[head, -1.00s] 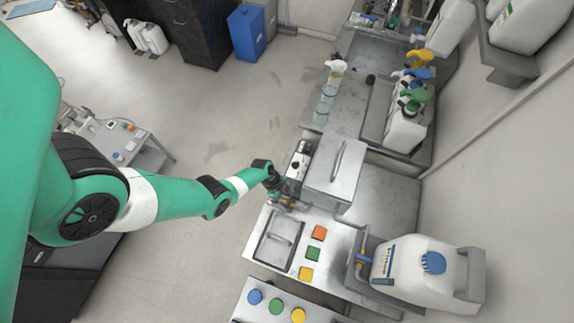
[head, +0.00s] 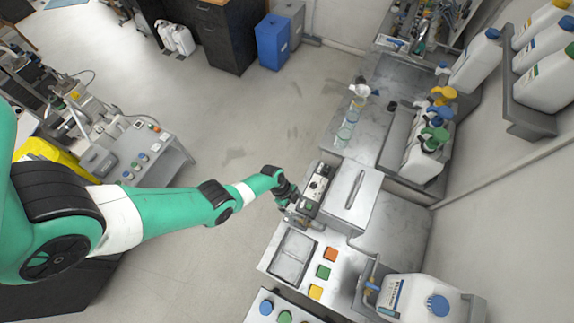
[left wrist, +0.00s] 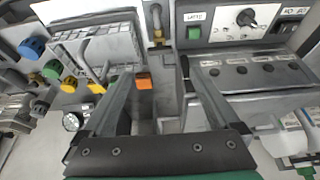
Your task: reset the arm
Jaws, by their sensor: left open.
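My left gripper (head: 297,214) is over the near left part of the metal bench, beside a control box (head: 318,188). In the left wrist view its two fingers (left wrist: 155,76) are apart, with nothing held between them. The orange button (left wrist: 144,80) also shows close to one finger in the left wrist view. My right gripper is out of view.
A metal box with a handle (head: 350,197) stands right of the gripper. A white jug with a blue cap (head: 420,297) sits at the lower right. Bottles with coloured triggers (head: 428,150) stand farther back. The floor (head: 240,130) left of the bench is clear.

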